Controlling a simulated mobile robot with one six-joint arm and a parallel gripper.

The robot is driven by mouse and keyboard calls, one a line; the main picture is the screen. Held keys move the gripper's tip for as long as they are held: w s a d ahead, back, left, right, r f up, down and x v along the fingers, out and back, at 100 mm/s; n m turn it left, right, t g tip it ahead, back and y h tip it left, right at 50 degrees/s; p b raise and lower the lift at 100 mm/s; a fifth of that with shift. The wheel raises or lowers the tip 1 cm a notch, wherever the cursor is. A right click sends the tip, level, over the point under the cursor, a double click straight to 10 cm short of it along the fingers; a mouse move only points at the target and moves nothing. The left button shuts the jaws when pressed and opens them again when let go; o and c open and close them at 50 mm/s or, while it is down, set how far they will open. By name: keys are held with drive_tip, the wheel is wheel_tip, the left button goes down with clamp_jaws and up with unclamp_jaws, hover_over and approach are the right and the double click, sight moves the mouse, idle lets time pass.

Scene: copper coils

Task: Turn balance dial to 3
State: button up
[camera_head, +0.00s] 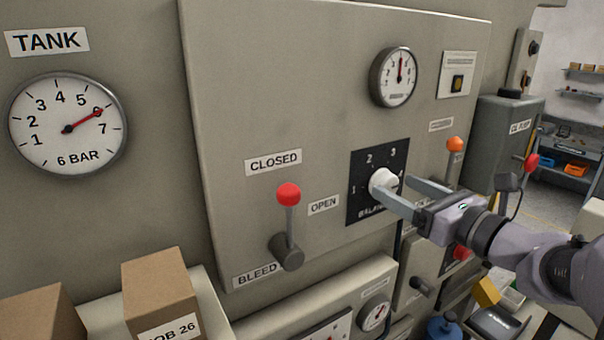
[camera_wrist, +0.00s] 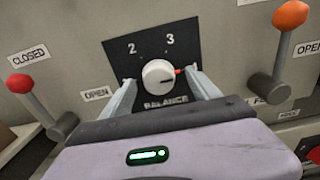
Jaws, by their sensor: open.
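The balance dial is a white round knob (camera_head: 383,181) on a black plate (camera_head: 360,210) marked with numbers. In the wrist view the knob (camera_wrist: 158,75) has a red pointer mark aimed right and slightly up, below the 3 and toward my right finger. The 2 and 3 show above the knob there; the fingers cover the lower numbers. My gripper (camera_head: 398,186) is open in front of the plate. In the wrist view my gripper (camera_wrist: 161,77) has one finger on each side of the knob, with a visible gap to each.
A red-knobbed lever (camera_head: 289,215) stands left of the dial, and an orange-knobbed lever (camera_head: 453,158) stands to its right. Two gauges (camera_head: 68,128) (camera_head: 393,77) are on the panel. A cardboard box (camera_head: 160,290) sits at lower left.

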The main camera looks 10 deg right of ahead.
drive_tip(key=shift+w+a, duration=0.55)
drive_tip(key=shift+w, duration=0.25)
drive_tip(key=shift+d, duration=0.1)
drive_tip(key=c, duration=1.3)
drive_tip(key=shift+c, duration=0.2)
